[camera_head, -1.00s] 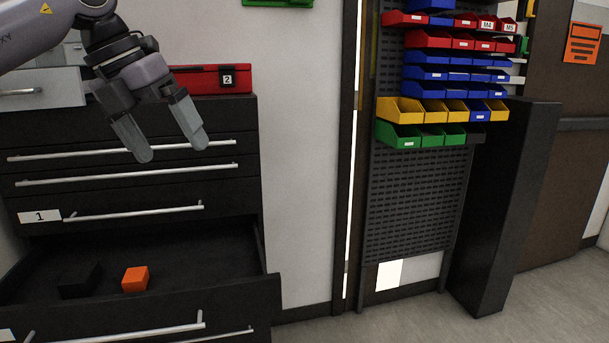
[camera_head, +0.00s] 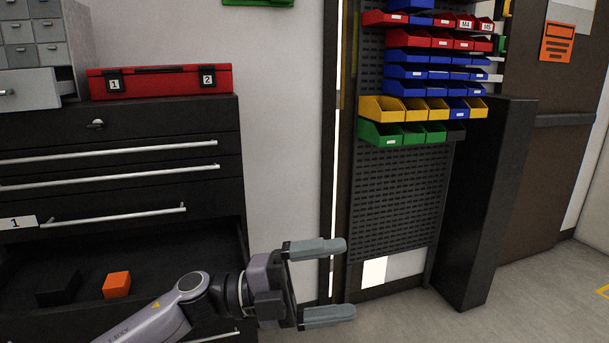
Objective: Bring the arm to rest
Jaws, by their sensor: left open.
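My left gripper (camera_head: 327,281) is open and empty. It points to the right, low in the head view, just right of the black drawer cabinet (camera_head: 120,134). My left arm (camera_head: 165,312) comes in from the bottom left and passes in front of the open drawer (camera_head: 190,250). An orange block (camera_head: 117,285) and a black block (camera_head: 58,287) lie in that drawer, apart from the gripper. My right gripper is not in view.
A red case (camera_head: 160,83) sits on the cabinet beside grey small-drawer units (camera_head: 35,45). A rack (camera_head: 400,190) with coloured bins (camera_head: 397,110) stands right of the gripper, with a dark column (camera_head: 485,200) beside it. The floor (camera_head: 540,290) at the right is clear.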

